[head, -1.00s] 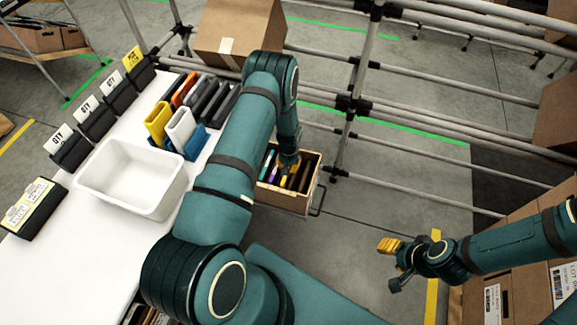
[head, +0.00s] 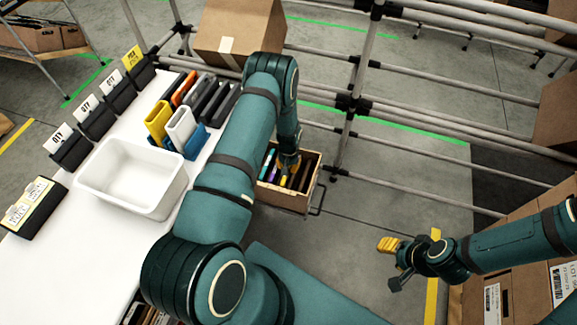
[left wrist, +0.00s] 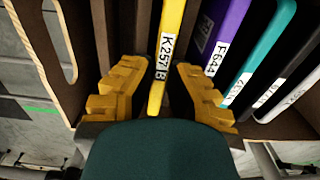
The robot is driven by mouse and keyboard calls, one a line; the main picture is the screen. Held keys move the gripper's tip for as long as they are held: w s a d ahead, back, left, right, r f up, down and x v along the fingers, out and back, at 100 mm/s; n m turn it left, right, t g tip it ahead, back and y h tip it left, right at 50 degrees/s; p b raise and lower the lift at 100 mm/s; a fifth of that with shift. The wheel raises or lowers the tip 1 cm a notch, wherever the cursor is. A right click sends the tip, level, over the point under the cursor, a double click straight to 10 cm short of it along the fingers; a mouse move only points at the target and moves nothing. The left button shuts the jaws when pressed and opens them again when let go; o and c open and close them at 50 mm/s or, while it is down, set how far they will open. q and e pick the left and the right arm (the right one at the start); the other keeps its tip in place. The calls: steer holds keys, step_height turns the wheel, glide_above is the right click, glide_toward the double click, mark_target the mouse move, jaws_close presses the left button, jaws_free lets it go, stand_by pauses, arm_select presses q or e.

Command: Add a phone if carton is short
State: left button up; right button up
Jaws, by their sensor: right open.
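A wooden carton (head: 283,200) stands beyond the table's right edge, with thin upright slabs, likely phones, in it. In the left wrist view the carton's wall (left wrist: 42,55) is at the left. A yellow slab (left wrist: 168,40) labelled K2571B stands in the middle, with a purple slab (left wrist: 228,35), a teal slab (left wrist: 262,50) and dark ones to its right. My left gripper (head: 288,162) is down at the carton. Its fingers are apart on either side of the yellow slab, with visible gaps. My right gripper (head: 391,246) is open and empty at the lower right.
The white table holds an empty white bin (head: 130,178), a blue rack (head: 192,145) with several colored slabs, and black label holders (head: 70,150). Pipe rails (head: 350,104) run behind the carton. Cardboard boxes (head: 510,270) stand at the lower right, below my right arm.

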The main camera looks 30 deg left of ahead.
arm_select(q)
steer(key=shift+o, duration=1.4)
step_height(320, 180, up, 12)
steer(key=shift+r, duration=0.1)
step_height(320, 180, up, 7)
steer(key=p, duration=0.4)
